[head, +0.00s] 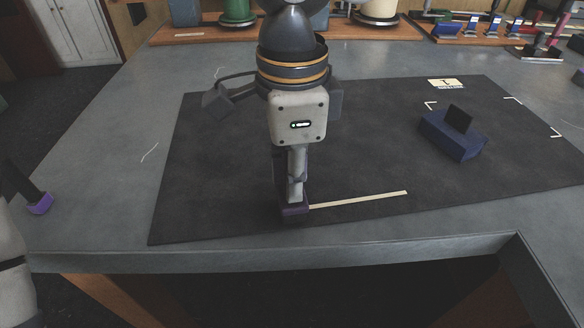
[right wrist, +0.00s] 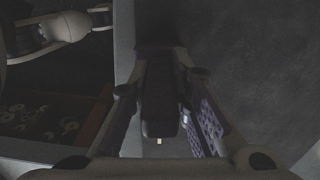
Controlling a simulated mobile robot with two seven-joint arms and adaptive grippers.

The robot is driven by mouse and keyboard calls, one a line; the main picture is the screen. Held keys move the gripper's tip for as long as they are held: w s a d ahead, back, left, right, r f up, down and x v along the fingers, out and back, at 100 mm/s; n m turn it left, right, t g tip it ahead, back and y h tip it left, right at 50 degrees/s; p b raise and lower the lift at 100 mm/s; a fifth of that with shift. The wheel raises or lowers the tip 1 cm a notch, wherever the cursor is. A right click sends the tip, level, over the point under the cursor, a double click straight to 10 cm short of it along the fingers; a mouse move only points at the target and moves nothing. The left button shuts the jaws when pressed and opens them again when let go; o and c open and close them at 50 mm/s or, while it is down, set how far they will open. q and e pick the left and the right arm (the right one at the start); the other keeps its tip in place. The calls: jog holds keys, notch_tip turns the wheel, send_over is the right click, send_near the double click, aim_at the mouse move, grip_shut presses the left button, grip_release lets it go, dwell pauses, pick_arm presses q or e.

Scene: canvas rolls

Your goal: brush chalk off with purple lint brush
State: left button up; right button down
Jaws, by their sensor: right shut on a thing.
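My right gripper (head: 293,197) points down at the front of the dark mat (head: 210,180). In the right wrist view its fingers (right wrist: 160,115) are shut on a dark, purplish block-like thing (right wrist: 160,95), which looks like the purple lint brush. In the head view its low purple part (head: 292,211) is at the mat, partly hidden by the gripper; contact is unclear. A pale, narrow strip (head: 360,199), perhaps the chalk, runs right from beside it. My left gripper (head: 40,203) shows only as a purple-padded fingertip at the left edge; its opening is not visible.
A navy block (head: 453,138) with an upright black piece stands right on the mat, near white corner marks (head: 513,99) and a label (head: 445,83). Wooden boards with spools (head: 236,12) and small tools (head: 490,28) line the back. The mat's left part is clear.

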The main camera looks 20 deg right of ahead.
jog(key=shift+f, duration=0.1)
jog(key=shift+s+d, duration=0.2)
jog(key=shift+d, duration=1.3)
jog(key=shift+d, duration=0.1)
jog(key=shift+s+d, duration=0.15)
jog(key=shift+d, duration=1.25)
jog(key=shift+s+d, duration=0.2)
jog(key=shift+d, duration=1.3)
jog(key=shift+s+d, duration=0.15)
jog(key=shift+d, duration=1.35)
